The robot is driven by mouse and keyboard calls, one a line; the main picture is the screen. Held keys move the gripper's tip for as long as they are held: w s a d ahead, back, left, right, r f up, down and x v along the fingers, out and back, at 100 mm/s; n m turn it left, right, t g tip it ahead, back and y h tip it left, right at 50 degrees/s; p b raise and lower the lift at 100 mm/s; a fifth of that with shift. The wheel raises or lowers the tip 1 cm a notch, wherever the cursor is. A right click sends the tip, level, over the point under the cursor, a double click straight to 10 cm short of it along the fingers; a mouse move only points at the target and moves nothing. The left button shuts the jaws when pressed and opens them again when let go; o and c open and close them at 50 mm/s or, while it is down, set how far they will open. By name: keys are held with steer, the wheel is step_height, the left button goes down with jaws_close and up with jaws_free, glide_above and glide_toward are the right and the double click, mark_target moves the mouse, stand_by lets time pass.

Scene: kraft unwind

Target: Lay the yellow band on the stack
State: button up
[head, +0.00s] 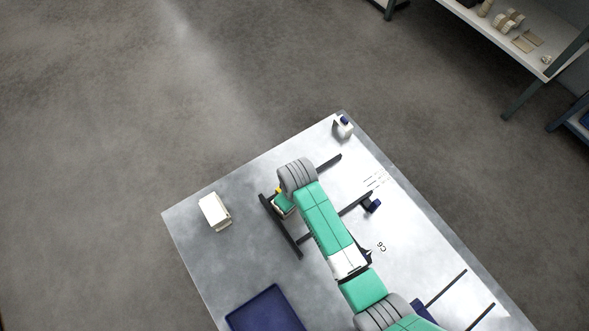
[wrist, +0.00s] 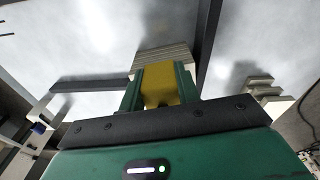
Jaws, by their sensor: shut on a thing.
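My gripper (wrist: 160,95) is shut on the yellow band (wrist: 159,82), which sits between its two green fingers in the wrist view. A pale, layered stack (wrist: 165,54) shows just beyond the fingertips, its near part hidden by the band and fingers. I cannot tell whether the band touches it. In the head view a small bit of the yellow band (head: 278,190) shows beside my grey wrist, and my arm hides the stack there.
Dark rails (head: 282,228) lie on the metal table (head: 190,230). A blue tray (head: 265,312) lies near the front. A shelf (head: 520,50) with items stands apart at upper right.

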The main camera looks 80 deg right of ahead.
steer(key=shift+g+y, duration=0.4)
steer(key=f, duration=0.2)
steer(key=s+a+f, duration=0.2)
steer(key=f, duration=0.1)
steer(key=shift+a+f, duration=0.2)
steer(key=shift+f, duration=0.1)
steer(key=o, duration=0.7)
steer(key=shift+o, duration=1.1)
steer(key=r+p, duration=0.1)
steer(key=r, duration=0.1)
steer(key=w+d+r, duration=0.1)
steer(key=r, duration=0.1)
steer(key=r+p, duration=0.1)
steer(key=r, duration=0.1)
steer(key=shift+w+d+r+p, duration=0.1)
steer(key=shift+w+d+p, duration=0.05)
steer(key=shift+d+p, duration=0.2)
steer(key=shift+t+h, duration=0.4)
step_height(320, 180, up, 6)
steer(key=shift+w+d+r+p, duration=0.15)
steer(key=shift+r+p, duration=0.1)
steer(key=shift+p, duration=0.8)
steer(key=shift+r, duration=0.25)
